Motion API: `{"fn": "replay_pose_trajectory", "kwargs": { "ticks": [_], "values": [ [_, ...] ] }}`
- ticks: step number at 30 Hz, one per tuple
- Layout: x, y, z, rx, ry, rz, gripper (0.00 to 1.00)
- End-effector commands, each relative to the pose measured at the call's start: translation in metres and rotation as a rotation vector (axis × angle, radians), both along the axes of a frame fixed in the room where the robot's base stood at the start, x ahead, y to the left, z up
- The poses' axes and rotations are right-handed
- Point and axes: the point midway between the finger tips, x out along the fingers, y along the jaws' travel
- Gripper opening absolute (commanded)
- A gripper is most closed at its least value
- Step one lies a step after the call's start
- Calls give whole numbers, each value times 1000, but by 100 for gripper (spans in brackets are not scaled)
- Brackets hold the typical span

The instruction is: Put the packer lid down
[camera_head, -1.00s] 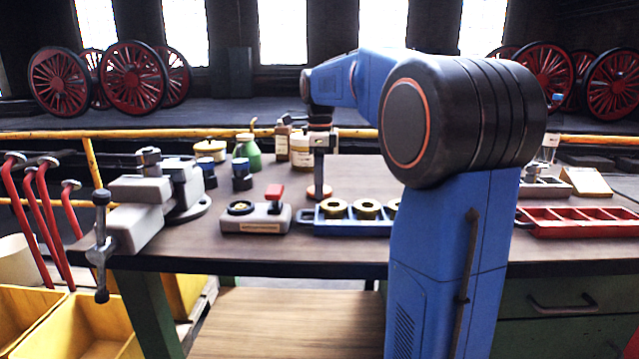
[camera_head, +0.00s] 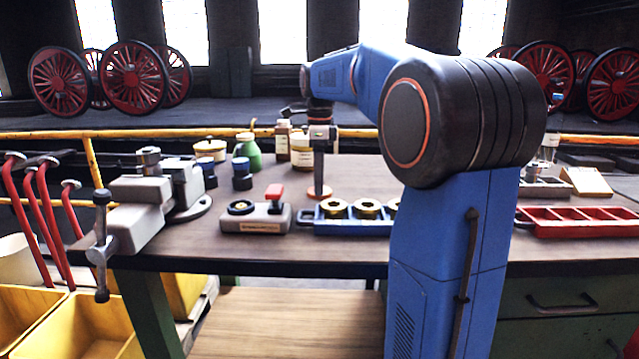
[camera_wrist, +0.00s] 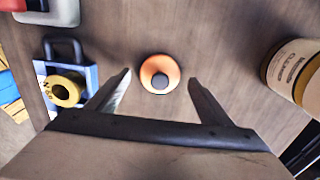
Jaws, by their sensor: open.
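The packer lid appears to be the round orange disc with a dark knob (camera_wrist: 160,74), lying flat on the brown bench top. In the head view its orange edge (camera_head: 319,192) shows under my gripper (camera_head: 319,176). My gripper (camera_wrist: 160,78) is open. In the wrist view its two fingers stand apart, one to each side of the disc, with clear gaps and no contact seen. How high the fingertips are above the bench is hard to tell.
A blue tray with brass rings (camera_head: 314,222) stands close by. A grey box with a red switch (camera_head: 256,218) is to its left. A labelled jar (camera_wrist: 296,72) stands on the other side of the disc. A vise (camera_head: 150,205) and a red tray (camera_head: 575,226) are farther off.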

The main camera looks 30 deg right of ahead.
Motion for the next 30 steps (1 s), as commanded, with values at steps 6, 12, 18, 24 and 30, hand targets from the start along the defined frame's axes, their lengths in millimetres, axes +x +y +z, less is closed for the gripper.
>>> {"fn": "replay_pose_trajectory", "kwargs": {
  "ticks": [6, 12, 18, 24, 30],
  "values": [
    [1, 0, 43, -1, -3, 0, 74],
    [1, 0, 78, 0, -2, 0, 74],
    [0, 0, 98, -1, -1, 0, 74],
    [0, 0, 103, 0, 0, 0, 74],
    [0, 0, 103, 0, 0, 0, 74]
  ]
}}
